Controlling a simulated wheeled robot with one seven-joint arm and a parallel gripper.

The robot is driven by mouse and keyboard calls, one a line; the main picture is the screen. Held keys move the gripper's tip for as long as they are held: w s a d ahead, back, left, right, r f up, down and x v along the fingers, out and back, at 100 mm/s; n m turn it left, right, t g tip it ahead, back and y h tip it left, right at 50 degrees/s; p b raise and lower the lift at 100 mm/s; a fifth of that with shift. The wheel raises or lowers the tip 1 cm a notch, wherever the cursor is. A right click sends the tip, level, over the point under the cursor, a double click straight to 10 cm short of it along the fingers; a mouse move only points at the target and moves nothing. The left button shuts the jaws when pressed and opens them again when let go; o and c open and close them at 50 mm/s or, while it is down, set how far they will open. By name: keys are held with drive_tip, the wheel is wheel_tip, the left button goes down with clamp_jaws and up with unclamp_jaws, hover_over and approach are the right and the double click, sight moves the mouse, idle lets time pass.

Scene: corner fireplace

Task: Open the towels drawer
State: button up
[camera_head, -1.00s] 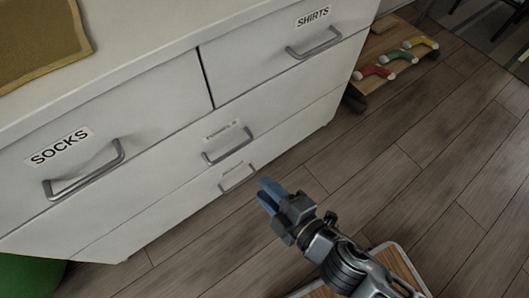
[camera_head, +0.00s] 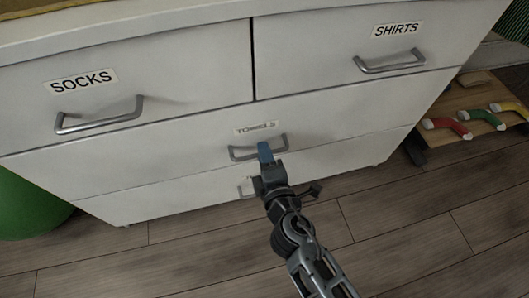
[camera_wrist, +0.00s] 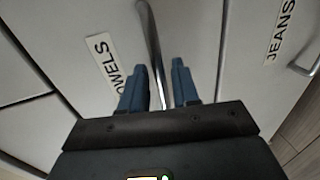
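The towels drawer (camera_head: 340,122) is the wide middle drawer of a white dresser and looks shut. Its label (camera_head: 255,128) sits above a grey bar handle (camera_head: 238,155). In the wrist view the label (camera_wrist: 104,60) is left of the handle (camera_wrist: 150,45). My gripper (camera_head: 265,150) is at the right part of this handle in the head view. In the wrist view my gripper (camera_wrist: 159,72) has its two blue fingers apart, with the handle bar running between them. I see gaps beside the bar; contact cannot be told.
The socks drawer (camera_head: 190,85) and shirts drawer (camera_head: 310,60) are above, both shut. The jeans drawer (camera_wrist: 258,90) is below, its handle partly behind my gripper in the head view. A green round object (camera_head: 28,210) stands left. Stockings (camera_head: 482,118) lie right. The floor (camera_head: 400,220) in front is clear.

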drive_tip(key=shift+w+a+f, duration=0.15)
drive_tip(key=shift+w, duration=0.4)
clamp_jaws()
